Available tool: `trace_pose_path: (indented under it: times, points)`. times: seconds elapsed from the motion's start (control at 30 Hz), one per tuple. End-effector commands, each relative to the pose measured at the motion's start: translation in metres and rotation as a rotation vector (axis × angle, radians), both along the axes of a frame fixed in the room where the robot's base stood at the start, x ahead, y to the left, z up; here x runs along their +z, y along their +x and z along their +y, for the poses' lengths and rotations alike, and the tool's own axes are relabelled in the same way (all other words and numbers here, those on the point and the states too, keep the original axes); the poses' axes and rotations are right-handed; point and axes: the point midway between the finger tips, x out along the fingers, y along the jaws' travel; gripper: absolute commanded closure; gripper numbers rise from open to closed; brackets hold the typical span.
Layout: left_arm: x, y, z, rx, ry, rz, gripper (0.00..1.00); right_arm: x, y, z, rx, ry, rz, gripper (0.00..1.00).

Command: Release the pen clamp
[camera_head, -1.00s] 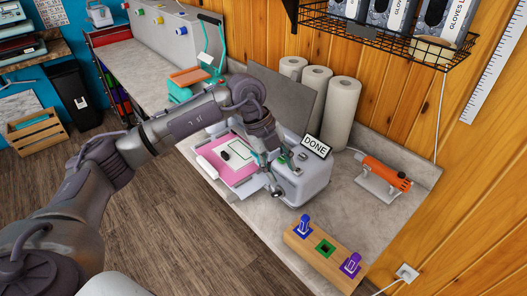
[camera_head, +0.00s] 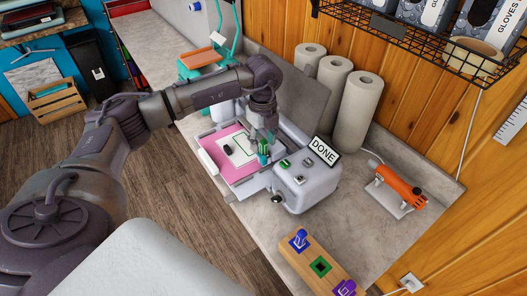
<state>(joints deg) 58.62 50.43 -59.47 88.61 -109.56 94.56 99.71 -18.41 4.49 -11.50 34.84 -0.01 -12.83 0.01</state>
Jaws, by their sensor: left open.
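The grey cutting machine (camera_head: 305,184) stands on the counter with a sign (camera_head: 324,151) reading "DONE". A pink sheet (camera_head: 222,162) with a white drawing area lies on its bed. A green pen (camera_head: 263,146) stands upright at the machine's carriage, with a teal part (camera_head: 263,159) low on it. I cannot make out the clamp itself clearly. My left gripper (camera_head: 261,133) points down directly above the pen and partly hides it. Its fingers are open; whether they touch anything is not clear. My right gripper is not in view.
A wooden holder (camera_head: 312,266) at the front edge has a blue item (camera_head: 298,240), a green square slot (camera_head: 320,265) and a purple item (camera_head: 344,288). Paper rolls (camera_head: 356,110) stand behind the machine. An orange heat tool (camera_head: 398,185) sits to the right.

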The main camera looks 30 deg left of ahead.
Motion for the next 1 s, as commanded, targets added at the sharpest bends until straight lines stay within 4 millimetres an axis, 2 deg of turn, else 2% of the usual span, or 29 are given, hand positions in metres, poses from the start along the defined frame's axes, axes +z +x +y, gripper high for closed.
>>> trace_pose_path:
  times: [0.07,0.2,0.33,0.47,0.73,0.77,1.0]
  points:
    - [-0.015,-0.001,-0.001,-0.001,-0.001,0.006,0.54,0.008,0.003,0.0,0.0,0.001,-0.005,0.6]
    - [-0.039,-0.001,-0.001,-0.002,-0.001,0.003,0.54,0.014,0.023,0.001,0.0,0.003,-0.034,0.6]
    - [-0.054,0.0,-0.001,-0.001,-0.002,0.001,0.54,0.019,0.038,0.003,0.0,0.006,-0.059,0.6]
    - [-0.061,0.0,-0.001,-0.001,-0.001,-0.001,0.54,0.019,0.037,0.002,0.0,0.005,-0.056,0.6]
    - [-0.063,0.0,-0.001,-0.002,-0.002,-0.001,0.54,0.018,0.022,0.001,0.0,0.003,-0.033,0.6]
    - [-0.063,0.0,-0.001,-0.002,-0.002,-0.001,0.57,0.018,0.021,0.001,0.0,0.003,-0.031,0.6]
    - [-0.063,0.0,-0.001,-0.002,-0.002,-0.001,0.97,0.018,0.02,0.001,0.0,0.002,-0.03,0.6]
